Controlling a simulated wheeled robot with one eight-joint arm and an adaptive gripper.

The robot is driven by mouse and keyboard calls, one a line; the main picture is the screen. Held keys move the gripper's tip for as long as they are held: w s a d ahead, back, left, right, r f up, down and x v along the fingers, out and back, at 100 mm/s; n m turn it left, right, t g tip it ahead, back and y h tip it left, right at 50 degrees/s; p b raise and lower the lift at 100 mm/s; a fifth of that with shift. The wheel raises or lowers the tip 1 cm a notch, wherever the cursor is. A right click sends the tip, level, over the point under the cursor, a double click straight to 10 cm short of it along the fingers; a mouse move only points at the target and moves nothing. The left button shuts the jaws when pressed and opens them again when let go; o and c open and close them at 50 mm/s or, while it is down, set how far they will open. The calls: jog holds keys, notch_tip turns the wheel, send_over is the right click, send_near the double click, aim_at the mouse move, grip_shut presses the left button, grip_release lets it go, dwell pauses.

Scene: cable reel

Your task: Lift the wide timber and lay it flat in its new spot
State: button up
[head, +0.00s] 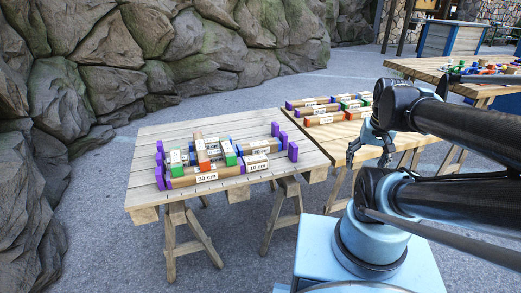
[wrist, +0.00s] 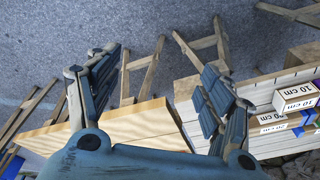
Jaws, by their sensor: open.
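Labelled timbers with coloured ends lie in a stack on the left trestle table (head: 150,143). The front one is a long timber marked 30 cm (head: 222,184), with a shorter block marked 10 cm (head: 257,163) at its right. A red-ended timber (head: 202,152) lies across the stack. I cannot tell which piece is the wide timber. My gripper (head: 369,156) is open and empty, hanging right of the left table and clear of the timbers. In the wrist view my open gripper (wrist: 163,75) has nothing between its fingers, and blocks marked 10 cm (wrist: 297,90) show at the right.
A second trestle table (head: 348,132) stands to the right with more timbers (head: 326,118) on it. Another table (head: 430,67) at the back right holds small coloured items. Purple uprights (head: 293,151) stand along the left table's right side. A rock wall (head: 85,65) is behind.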

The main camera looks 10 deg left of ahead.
jog(key=w+a+r+m+y, duration=0.1)
jog(key=w+a+r+m, duration=0.1)
jog(key=w+a+r, duration=0.4)
jog(key=m+g+y, duration=0.3)
jog(key=m+g, duration=0.1)
jog(key=m, duration=0.5)
send_over(260, 143)
jog(key=w+d, duration=0.3)
jog(key=d, duration=0.2)
notch_tip(260, 143, down, 3)
jog(key=shift+h, duration=0.3)
jog(key=x, duration=1.6)
jog(key=shift+s+f, duration=0.2)
jog(key=shift+f, duration=0.05)
jog(key=c, duration=1.3)
jog(key=shift+r, duration=0.1)
